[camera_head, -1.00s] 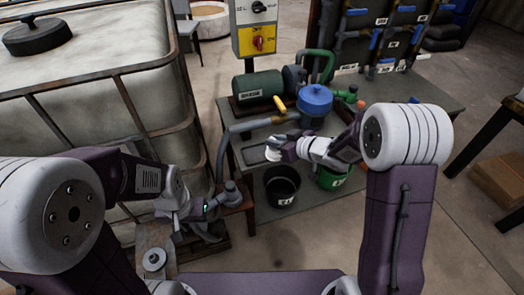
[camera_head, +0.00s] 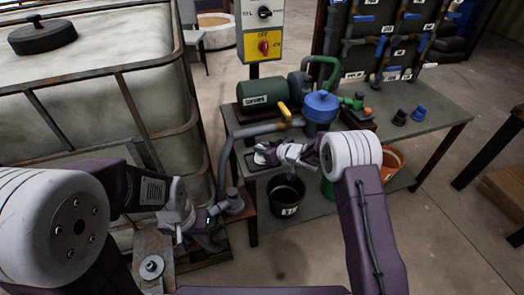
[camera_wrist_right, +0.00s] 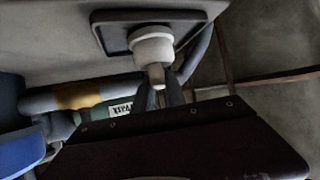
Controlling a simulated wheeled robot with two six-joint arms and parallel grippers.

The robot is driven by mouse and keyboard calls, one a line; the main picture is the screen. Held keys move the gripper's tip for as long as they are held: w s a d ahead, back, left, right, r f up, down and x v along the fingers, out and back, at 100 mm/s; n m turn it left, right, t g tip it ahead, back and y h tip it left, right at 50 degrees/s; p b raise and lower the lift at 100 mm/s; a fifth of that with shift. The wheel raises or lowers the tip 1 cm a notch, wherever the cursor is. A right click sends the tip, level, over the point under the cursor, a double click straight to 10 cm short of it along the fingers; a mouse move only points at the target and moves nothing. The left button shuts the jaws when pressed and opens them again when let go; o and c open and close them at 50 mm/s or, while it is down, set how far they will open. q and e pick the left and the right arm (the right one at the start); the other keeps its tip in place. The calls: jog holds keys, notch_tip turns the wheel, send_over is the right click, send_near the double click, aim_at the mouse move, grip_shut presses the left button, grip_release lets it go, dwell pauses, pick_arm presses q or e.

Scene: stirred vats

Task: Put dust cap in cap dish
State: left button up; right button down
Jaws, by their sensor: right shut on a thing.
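The dust cap (camera_wrist_right: 152,48) is white and round with a narrow stem. My right gripper (camera_wrist_right: 158,90) is shut on that stem. The cap dish (camera_wrist_right: 112,32), a dark shallow square tray, lies right behind the cap in the wrist view; I cannot tell whether they touch. In the head view my right gripper (camera_head: 268,153) is over the dish (camera_head: 250,164) at the bench's left front corner, and largely hides the cap and dish. My left gripper (camera_head: 186,226) is at lower left, beside a grey pipe fitting; its finger opening is unclear.
A blue-lidded vessel (camera_head: 321,104) and a green motor (camera_head: 265,92) stand on the bench behind my right gripper. A black bucket (camera_head: 286,195) is below. Two small cups (camera_head: 419,113) sit on the bench's clear right side. A caged tank (camera_head: 90,80) fills the left.

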jog(key=shift+f, duration=0.15)
jog(key=shift+f, duration=0.15)
jog(key=c, duration=1.4)
grip_release()
jog(key=shift+o, duration=0.2)
jog(key=shift+r, duration=0.3)
jog(key=p+v, duration=0.2)
jog(key=v, duration=1)
